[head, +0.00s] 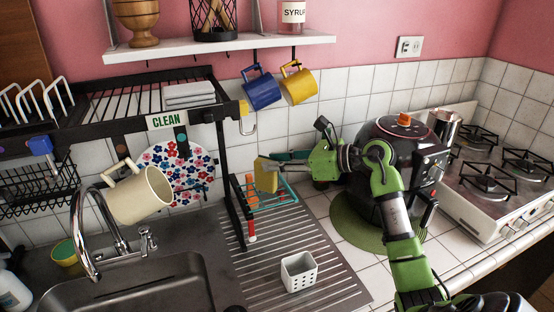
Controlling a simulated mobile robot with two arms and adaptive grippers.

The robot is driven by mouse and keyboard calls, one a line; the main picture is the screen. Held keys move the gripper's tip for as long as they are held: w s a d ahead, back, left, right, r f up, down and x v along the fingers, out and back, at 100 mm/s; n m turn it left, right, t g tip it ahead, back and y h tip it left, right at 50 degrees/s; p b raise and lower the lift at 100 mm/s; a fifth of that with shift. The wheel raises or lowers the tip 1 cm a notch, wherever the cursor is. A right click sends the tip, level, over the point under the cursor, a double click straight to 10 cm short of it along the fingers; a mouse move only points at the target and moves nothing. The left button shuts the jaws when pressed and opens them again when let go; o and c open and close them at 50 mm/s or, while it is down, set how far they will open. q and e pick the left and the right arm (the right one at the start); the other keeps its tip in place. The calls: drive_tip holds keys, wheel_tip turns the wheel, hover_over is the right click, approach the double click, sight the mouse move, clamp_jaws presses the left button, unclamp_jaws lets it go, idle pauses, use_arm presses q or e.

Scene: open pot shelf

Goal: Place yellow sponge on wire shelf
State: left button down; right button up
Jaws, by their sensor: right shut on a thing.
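The yellow sponge (266,174) is in the fingers of my right gripper (284,160), near the middle of the head view. My right arm reaches in from the lower right, and its gripper is shut on the sponge's right side. A small teal wire shelf (284,198) is just below the sponge, beside a black rack post. I cannot tell whether the sponge touches it. A larger black wire rack (130,103) with a CLEAN label stands over the sink at the left. My left gripper is not in view.
A dark round cooker (382,160) stands right of my gripper, partly behind my arm. Blue (262,91) and yellow (299,86) mugs hang above. A white perforated holder (298,271) stands on the ribbed drainboard (325,263). A cream mug (140,196) hangs near the tap.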

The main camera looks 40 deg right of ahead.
drive_tip(key=shift+f, duration=0.5)
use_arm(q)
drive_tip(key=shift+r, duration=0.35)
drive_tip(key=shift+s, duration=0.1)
use_arm(e)
drive_tip(key=shift+f, duration=0.1)
drive_tip(key=shift+f, duration=0.15)
drive_tip(key=o, duration=1.2)
drive_tip(key=shift+c, duration=0.2)
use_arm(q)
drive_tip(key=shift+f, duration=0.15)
